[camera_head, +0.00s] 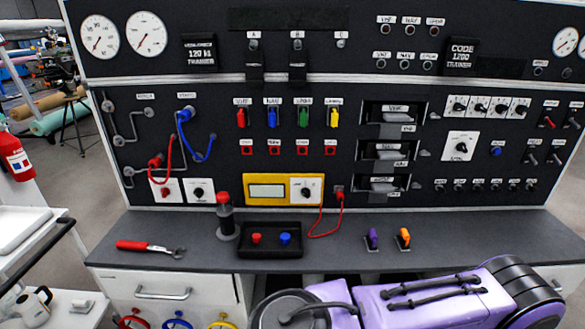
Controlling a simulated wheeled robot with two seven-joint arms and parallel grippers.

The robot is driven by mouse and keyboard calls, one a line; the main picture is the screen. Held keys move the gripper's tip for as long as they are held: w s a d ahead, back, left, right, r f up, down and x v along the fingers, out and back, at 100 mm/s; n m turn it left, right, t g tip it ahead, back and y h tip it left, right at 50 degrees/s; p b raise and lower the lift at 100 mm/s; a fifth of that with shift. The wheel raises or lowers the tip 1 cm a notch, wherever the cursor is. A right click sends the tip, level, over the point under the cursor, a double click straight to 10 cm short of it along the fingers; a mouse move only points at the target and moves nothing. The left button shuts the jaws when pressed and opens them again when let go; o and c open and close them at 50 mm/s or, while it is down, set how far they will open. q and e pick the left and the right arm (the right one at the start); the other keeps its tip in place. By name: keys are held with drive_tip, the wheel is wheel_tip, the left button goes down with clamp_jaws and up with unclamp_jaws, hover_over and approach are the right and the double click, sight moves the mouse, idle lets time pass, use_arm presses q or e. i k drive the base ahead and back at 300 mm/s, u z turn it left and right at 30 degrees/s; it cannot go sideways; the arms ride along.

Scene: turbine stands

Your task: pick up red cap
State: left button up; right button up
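A small red cap (256,239) sits at the left in a shallow black tray (270,251) on the grey bench top. A similar blue cap (285,239) sits to its right, apart from it. Just left of the tray stands a dark upright cylinder (225,222) with a red top (223,197). A purple and black arm of mine crosses the lower right, in front of the bench. Neither gripper's fingers show, and nothing of my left arm is seen.
A red-handled wrench (150,248) lies left on the bench (190,228). Purple (373,239) and orange (403,238) pieces stand right of the tray. The upright panel rises behind.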

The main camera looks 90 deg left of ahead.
sight(256, 236)
drive_tip(key=u, duration=2.7)
